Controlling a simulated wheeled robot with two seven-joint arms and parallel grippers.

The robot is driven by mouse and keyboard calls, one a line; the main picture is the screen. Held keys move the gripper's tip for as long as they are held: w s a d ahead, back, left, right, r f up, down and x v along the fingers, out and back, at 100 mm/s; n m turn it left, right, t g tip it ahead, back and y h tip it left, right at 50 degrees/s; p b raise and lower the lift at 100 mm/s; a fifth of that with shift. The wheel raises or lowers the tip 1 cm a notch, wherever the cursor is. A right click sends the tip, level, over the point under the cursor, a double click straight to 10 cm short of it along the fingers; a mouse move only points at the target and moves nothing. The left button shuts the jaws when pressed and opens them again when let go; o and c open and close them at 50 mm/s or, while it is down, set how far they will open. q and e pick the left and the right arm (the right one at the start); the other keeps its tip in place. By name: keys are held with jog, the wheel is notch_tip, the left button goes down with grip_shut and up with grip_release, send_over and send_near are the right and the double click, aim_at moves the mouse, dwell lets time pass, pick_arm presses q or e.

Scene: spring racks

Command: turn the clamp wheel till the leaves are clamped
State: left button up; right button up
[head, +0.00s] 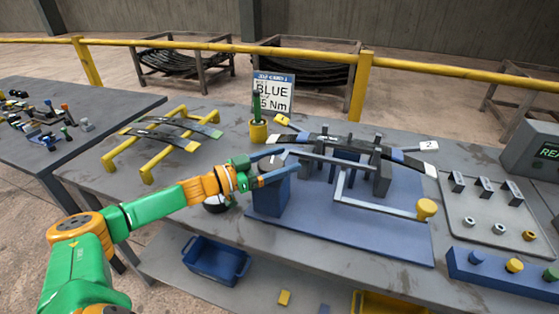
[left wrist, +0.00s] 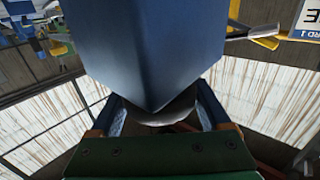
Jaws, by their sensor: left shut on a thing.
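My left gripper (head: 282,163) reaches in from the left to the top of a blue block (head: 268,195) at the left of the blue fixture. It is shut on a grey rounded piece (head: 279,156) on the block, which looks like the clamp wheel; it is mostly hidden. In the left wrist view, its grey curved edge (left wrist: 165,114) shows between the fingers, against the blue block (left wrist: 150,50). The dark leaves (head: 325,141) lie across the fixture between tags 1 and 2. I cannot tell how tightly they sit. My right gripper is not in view.
A sign (head: 273,91) reads BLUE. A grey bar with a yellow knob (head: 427,209) extends over the blue base plate (head: 345,235). A yellow rack (head: 150,145) stands left. A grey panel (head: 495,215) lies right.

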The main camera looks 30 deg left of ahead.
aim_at(258, 167)
pick_arm(q)
jog(key=shift+s+d+m+g+h, duration=0.1)
jog(key=shift+d+m+g+h, duration=0.1)
jog(key=shift+m+g+h, duration=0.8)
jog(key=shift+h, duration=0.3)
jog(key=o, duration=1.2)
jog(key=b+v, duration=0.1)
jog(key=v, duration=0.3)
jog(key=b+v, duration=0.1)
jog(key=v, duration=0.1)
jog(key=shift+s+a+f+b, duration=0.1)
jog(key=shift+s+f+b, duration=0.05)
jog(key=shift+f+b, duration=0.2)
jog(key=shift+s+a+r, duration=0.1)
jog(key=shift+s+a, duration=0.1)
jog(key=shift+s, duration=0.05)
jog(key=shift+r, duration=0.1)
